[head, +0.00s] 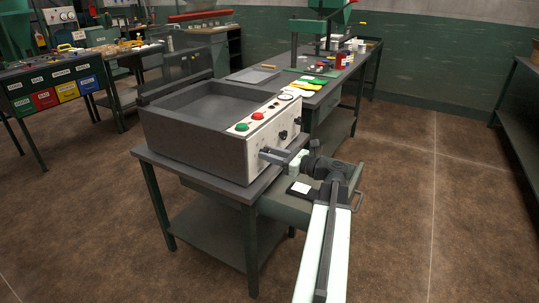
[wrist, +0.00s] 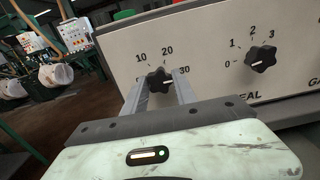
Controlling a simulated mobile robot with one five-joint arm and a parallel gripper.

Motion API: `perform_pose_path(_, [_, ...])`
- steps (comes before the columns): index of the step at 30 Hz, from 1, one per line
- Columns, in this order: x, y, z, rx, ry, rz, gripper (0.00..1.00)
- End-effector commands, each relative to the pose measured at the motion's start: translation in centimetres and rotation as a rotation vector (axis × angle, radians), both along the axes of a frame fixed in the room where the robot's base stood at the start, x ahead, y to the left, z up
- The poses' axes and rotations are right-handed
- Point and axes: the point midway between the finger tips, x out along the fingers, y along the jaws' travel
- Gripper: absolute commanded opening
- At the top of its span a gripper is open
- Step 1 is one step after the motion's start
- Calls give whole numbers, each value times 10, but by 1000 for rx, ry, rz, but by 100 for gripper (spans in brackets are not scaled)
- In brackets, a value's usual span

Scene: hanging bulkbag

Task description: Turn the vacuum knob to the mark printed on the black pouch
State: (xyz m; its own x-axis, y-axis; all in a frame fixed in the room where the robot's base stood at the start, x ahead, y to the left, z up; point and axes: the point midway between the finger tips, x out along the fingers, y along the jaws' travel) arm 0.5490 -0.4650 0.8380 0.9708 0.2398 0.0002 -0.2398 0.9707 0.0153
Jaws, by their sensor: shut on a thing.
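My gripper (wrist: 160,76) has its two fingers shut on a black lobed knob (wrist: 159,83) on the machine's white front panel (wrist: 215,60). The scale around this knob shows 10, 20 and 30; its name is hidden behind my gripper. A pale mark on the knob appears to face right, toward 30, but it is small. In the head view my gripper (head: 275,156) reaches the panel's lower left part. A black pouch (head: 299,188) with a white label lies on the green surface below the panel; its print is too small to read.
A second black knob (wrist: 261,58), with a 0 to 3 scale, is to the right on the panel. Green (head: 242,127) and red (head: 258,116) buttons are on top of the machine (head: 190,135). A workbench (head: 318,97) stands behind. The floor at right is clear.

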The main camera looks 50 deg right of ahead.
Motion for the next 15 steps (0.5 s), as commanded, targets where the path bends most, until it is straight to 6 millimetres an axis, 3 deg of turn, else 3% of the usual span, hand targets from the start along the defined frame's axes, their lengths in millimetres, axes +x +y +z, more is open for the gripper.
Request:
perform_pose_path(1, [-1, 1, -1, -1, 4, 2, 38])
perform_pose_path(3, [-1, 1, -1, -1, 3, 2, 55])
perform_pose_path(12, [-1, 0, 0, 0, 1, 0, 55])
perform_pose_path(15, [-11, -3, 0, 0, 1, -1, 55])
